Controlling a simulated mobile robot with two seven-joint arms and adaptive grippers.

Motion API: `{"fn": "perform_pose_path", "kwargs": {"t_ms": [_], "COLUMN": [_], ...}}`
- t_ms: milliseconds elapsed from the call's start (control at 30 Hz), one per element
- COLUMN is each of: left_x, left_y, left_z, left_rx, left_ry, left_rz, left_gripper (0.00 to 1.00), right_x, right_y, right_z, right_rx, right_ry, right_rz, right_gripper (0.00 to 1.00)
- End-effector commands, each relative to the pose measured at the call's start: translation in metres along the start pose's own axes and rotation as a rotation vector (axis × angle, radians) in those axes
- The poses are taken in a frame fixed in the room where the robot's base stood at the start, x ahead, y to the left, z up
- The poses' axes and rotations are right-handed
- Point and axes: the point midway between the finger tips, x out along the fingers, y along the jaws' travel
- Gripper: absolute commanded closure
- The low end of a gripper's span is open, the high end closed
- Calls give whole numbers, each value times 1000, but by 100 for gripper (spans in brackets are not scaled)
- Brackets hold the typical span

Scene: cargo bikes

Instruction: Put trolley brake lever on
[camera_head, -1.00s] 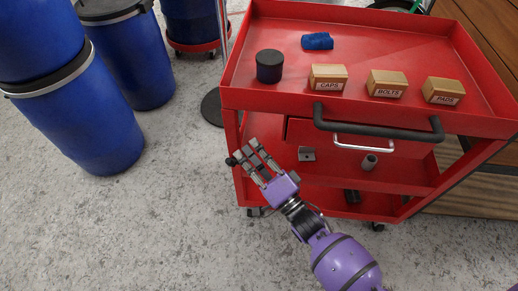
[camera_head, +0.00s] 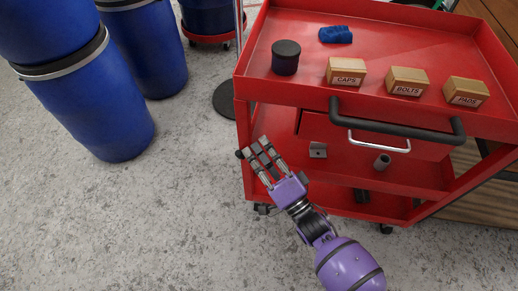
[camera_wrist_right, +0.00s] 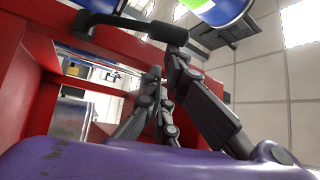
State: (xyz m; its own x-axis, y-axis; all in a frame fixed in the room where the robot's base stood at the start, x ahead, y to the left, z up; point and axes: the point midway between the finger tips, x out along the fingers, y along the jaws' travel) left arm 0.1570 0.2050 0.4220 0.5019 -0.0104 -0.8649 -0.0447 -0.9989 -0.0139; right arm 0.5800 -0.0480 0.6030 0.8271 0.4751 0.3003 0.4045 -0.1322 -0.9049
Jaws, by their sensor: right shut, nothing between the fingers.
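The red trolley (camera_head: 425,105) stands at the right in the head view, with a dark handle (camera_head: 395,122) across its front. A small dark part, a caster or its brake lever (camera_head: 263,208), shows low at the trolley's front left corner; I cannot tell which, or how it is set. My right gripper (camera_head: 254,150) is beside the trolley's left front edge, its fingers shut and empty, pointing up and left in the head view. In the right wrist view the fingers (camera_wrist_right: 165,80) appear close to the red trolley frame (camera_wrist_right: 25,85) and dark handle. My left gripper is not in view.
The trolley's top holds a dark round tin (camera_head: 286,57), a blue cloth (camera_head: 336,34) and boxes marked caps (camera_head: 346,73), bolts (camera_head: 408,81) and pads (camera_head: 466,91). Blue barrels (camera_head: 100,105) stand at the left. The grey floor (camera_head: 140,220) in front is clear.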

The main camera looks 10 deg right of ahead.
Motion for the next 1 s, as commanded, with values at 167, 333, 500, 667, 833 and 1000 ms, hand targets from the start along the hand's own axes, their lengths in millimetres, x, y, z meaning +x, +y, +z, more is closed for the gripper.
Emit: {"fn": "perform_pose_path", "kwargs": {"t_ms": [167, 333, 500, 667, 833, 1000], "left_x": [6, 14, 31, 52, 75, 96], "left_y": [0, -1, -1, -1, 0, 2], "left_z": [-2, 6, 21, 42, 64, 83], "left_rx": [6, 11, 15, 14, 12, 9], "left_ry": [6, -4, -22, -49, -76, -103], "left_rz": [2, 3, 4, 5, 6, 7], "left_gripper": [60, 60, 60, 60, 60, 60], "right_x": [-3, -7, -15, -25, -34, -42], "right_y": [1, 4, 8, 14, 20, 27], "right_z": [3, 8, 16, 26, 36, 44], "right_rx": [-22, -60, -135, -238, -354, -470], "right_ry": [-2, -2, -4, -4, -5, -5], "right_rz": [-22, -61, -135, -239, -354, -469], "right_gripper": [100, 100, 100, 100, 100, 100]}}
